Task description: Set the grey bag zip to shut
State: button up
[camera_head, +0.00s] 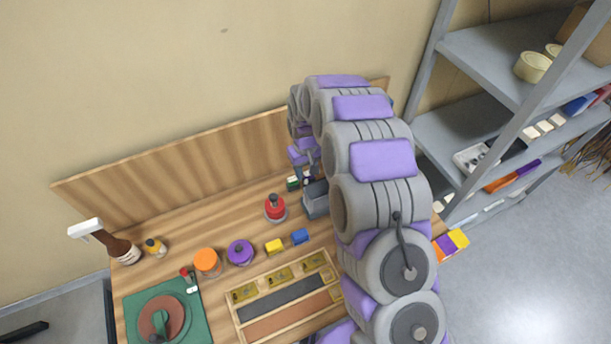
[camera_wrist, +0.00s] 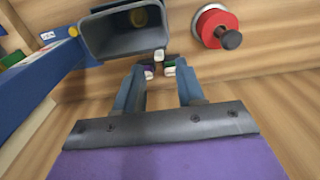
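A dark grey open-mouthed holder (camera_head: 316,200), which may be the grey bag, stands on the wooden bench beside my arm. In the wrist view its wide mouth (camera_wrist: 92,37) faces the camera, with a round yellowish thing inside. I cannot make out a zip or its state. My gripper (camera_wrist: 162,75) points down toward the bench, its two blue-grey fingers apart with nothing held between them. It is to the lower right of the holder's mouth in the wrist view. In the head view my gripper (camera_head: 303,158) is partly hidden by my arm.
Small white-topped pieces (camera_wrist: 168,66) stand beyond the fingertips. A red knob (camera_head: 275,208) is close by. Purple (camera_head: 240,252) and orange (camera_head: 207,262) round things, small blocks and a wooden tray (camera_head: 243,322) occupy the front. A grey shelf rack (camera_head: 465,120) stands right.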

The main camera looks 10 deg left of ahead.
aim_at(306, 182)
jog(key=shift+f, duration=2)
grip_shut()
jog(key=shift+d, duration=0.1)
